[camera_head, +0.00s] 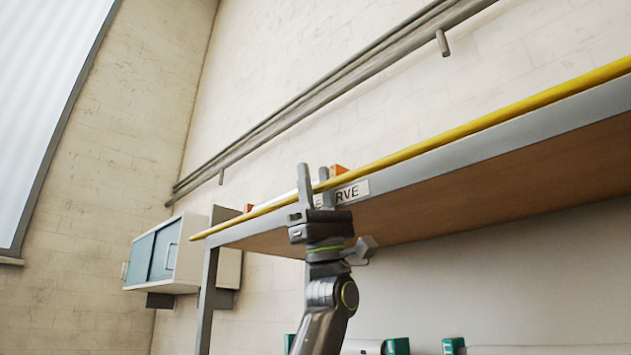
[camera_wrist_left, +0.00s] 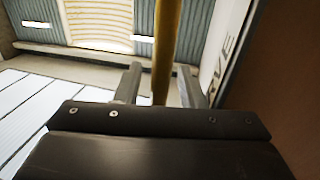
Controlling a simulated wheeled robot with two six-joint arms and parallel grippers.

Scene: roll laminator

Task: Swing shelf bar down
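The shelf bar (camera_head: 440,140) is a long yellow rod. It runs along the front upper edge of the shelf (camera_head: 480,195), rising toward the right in the head view. My left gripper (camera_head: 314,184) is raised to the bar from below, near the white label on the shelf edge. The gripper is open around the bar. Whether a finger touches it cannot be told. My right gripper is not in view.
A white label (camera_head: 353,192) on the shelf edge is partly hidden by my gripper. Orange items (camera_head: 337,170) show just above the shelf edge. A wall cabinet (camera_head: 153,255) hangs at the left. Grey pipes (camera_head: 330,90) run along the wall above. Green items (camera_head: 397,346) stand below the shelf.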

